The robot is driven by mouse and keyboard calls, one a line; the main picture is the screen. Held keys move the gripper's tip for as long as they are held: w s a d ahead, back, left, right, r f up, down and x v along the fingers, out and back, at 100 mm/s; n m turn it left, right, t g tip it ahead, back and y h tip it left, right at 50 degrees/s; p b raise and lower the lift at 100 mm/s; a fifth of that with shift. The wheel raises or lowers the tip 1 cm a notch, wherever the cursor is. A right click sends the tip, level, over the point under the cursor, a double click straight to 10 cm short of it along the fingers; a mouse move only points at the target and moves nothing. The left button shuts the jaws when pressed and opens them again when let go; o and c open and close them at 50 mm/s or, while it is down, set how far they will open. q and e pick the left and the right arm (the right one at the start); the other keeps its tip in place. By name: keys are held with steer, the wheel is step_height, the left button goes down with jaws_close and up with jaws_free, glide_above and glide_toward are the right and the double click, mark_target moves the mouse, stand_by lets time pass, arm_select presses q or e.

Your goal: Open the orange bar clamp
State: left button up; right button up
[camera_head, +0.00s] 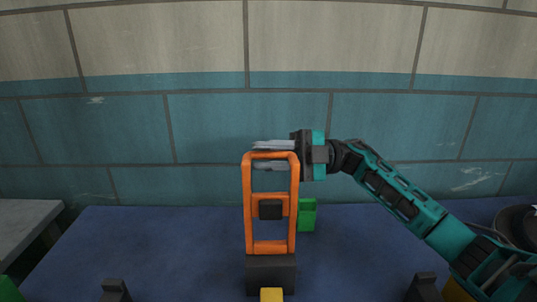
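The orange bar clamp (247,205) is an upright, ladder-like orange frame in the middle of the head view. Its foot meets a dark block (270,274), and a small black block (270,209) sits at its middle crossbar. My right gripper (272,156) comes in from the right at the height of the top bar. One grey finger shows above that bar and one below it, with a gap between them. The right post covers part of the lower finger, so the fingers seem to lie behind the frame. I cannot tell whether they touch it. My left gripper is out of view.
A green block (307,215) stands just right of the clamp, and a yellow block (271,295) is in front. Dark stubs (115,291) stand at the front edge. The blue surface (150,245) is clear on the left. A tiled wall (130,130) rises behind.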

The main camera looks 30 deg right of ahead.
steer(key=shift+o, duration=1.3)
steer(key=b+v, duration=0.1)
steer(key=v, duration=1.2)
steer(key=shift+s, duration=0.1)
